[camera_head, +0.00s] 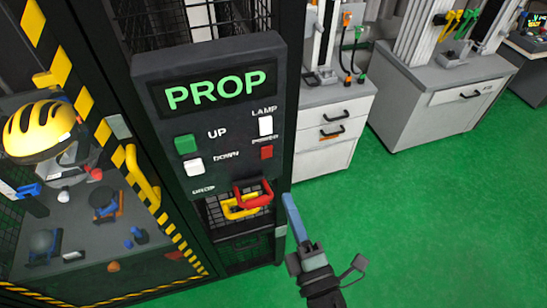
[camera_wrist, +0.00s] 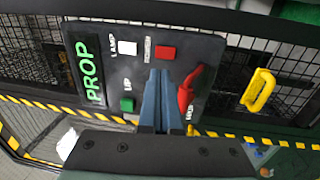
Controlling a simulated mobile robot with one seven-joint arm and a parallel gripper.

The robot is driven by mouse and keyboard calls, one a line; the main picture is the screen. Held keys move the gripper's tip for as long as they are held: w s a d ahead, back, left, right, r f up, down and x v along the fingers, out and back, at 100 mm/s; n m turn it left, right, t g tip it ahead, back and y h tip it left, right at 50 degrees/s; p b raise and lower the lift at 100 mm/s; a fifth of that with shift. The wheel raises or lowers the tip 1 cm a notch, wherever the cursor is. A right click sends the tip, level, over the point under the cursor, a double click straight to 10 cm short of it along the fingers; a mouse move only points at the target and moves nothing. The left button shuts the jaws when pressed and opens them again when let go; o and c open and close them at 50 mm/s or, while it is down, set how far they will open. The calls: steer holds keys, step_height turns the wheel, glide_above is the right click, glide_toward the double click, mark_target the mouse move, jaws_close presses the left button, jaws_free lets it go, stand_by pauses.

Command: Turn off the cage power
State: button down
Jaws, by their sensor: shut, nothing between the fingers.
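The dark control panel (camera_head: 215,165) is on the black cage frame, with green PROP lettering on its display (camera_head: 218,90). The red button (camera_head: 266,152) labelled POWER sits below the white LAMP button (camera_head: 265,126). In the wrist view the red button (camera_wrist: 166,52) shows just beyond the fingertips. The red DROP handle (camera_head: 253,194) is at the panel's lower edge. My gripper (camera_head: 287,198) is shut and empty, in front of and to the lower right of the panel. Its blue fingers (camera_wrist: 159,73) point toward the panel, and a gap to the red button seems to remain.
The green UP button (camera_head: 186,144) and white DOWN button (camera_head: 194,167) are on the panel's left. A yellow cage handle (camera_head: 142,180) sticks out left of the panel. A yellow helmet (camera_head: 40,128) shows inside the cage. Grey cabinets (camera_head: 435,110) stand behind. The green floor at right is clear.

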mark_target(269, 148)
steer(key=p+x, duration=0.1)
steer(key=x, duration=0.9)
steer(key=shift+w+a+p, duration=0.1)
steer(key=shift+w+p, duration=0.15)
steer(key=shift+p, duration=0.1)
steer(key=shift+w+r+p, duration=0.3)
steer(key=shift+r+p, duration=0.15)
steer(key=shift+r, duration=0.05)
steer(key=shift+s+r+p, duration=0.1)
steer(key=shift+r+p, duration=0.25)
steer(key=shift+p, duration=0.3)
steer(key=shift+a+r+g+p, duration=0.15)
steer(key=shift+g+p, duration=0.25)
steer(key=shift+p, duration=0.65)
steer(key=shift+f, duration=0.3)
